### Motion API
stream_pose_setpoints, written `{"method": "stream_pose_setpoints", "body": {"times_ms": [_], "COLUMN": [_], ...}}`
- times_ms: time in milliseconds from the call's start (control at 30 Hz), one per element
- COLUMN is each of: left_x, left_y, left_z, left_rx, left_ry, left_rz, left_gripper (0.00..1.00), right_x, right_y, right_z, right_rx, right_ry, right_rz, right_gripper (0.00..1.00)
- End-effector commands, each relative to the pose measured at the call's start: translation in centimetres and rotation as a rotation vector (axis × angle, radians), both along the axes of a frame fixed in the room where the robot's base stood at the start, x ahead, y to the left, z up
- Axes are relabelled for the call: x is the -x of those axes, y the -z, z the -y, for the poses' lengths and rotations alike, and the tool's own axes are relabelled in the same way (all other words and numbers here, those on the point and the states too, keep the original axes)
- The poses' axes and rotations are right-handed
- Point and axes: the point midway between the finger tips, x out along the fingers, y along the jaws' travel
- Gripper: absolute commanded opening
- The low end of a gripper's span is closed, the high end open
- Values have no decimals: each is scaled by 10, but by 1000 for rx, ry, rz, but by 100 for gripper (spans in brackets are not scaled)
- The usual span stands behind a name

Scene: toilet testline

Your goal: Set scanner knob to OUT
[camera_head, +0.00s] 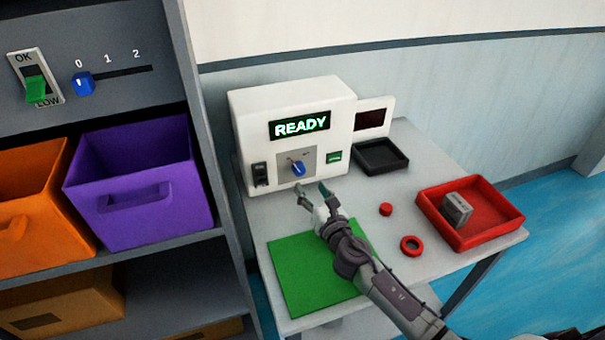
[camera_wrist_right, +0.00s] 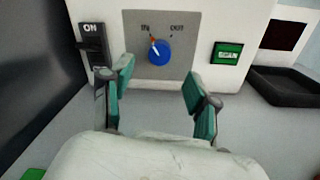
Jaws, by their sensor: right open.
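The scanner (camera_head: 290,120) is a white box on the grey table, with a lit READY display (camera_head: 300,124). Its blue knob (camera_head: 298,168) sits on a grey plate at the front; in the right wrist view the knob (camera_wrist_right: 158,51) has its orange-white pointer tipped up and left toward the IN label, with OUT at the upper right. My right gripper (camera_head: 314,190) is open and empty just in front of the knob; in the wrist view its green-padded fingers (camera_wrist_right: 158,95) are spread either side below the knob, apart from it. My left gripper is not in view.
A black ON switch (camera_wrist_right: 92,40) and a green button (camera_wrist_right: 227,53) flank the knob plate. A black tray (camera_head: 380,158), a red tray (camera_head: 488,199) with a grey block, a red ring (camera_head: 411,245) and a green mat (camera_head: 305,278) are on the table. Shelving with bins stands left.

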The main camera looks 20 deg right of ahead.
Motion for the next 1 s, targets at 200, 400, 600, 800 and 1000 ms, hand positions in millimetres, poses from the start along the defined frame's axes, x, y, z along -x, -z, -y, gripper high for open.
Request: {"method": "stream_pose_setpoints", "body": {"times_ms": [200, 400, 600, 800, 1000], "left_x": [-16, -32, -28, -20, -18], "left_y": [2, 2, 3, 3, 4], "left_z": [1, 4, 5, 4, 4], "left_rx": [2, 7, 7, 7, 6], "left_ry": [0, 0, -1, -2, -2], "left_rz": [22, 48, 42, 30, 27], "left_gripper": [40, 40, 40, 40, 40], "right_x": [-41, -59, -63, -62, -62], "right_y": [0, 0, 0, 0, 0], "right_z": [-4, -5, -5, -5, -5], "right_rx": [-2, -1, -1, -2, -2], "right_ry": [0, 0, 0, 0, 0], "right_rz": [1, 0, 0, 0, 0], "right_gripper": [60, 60, 60, 50, 16]}}
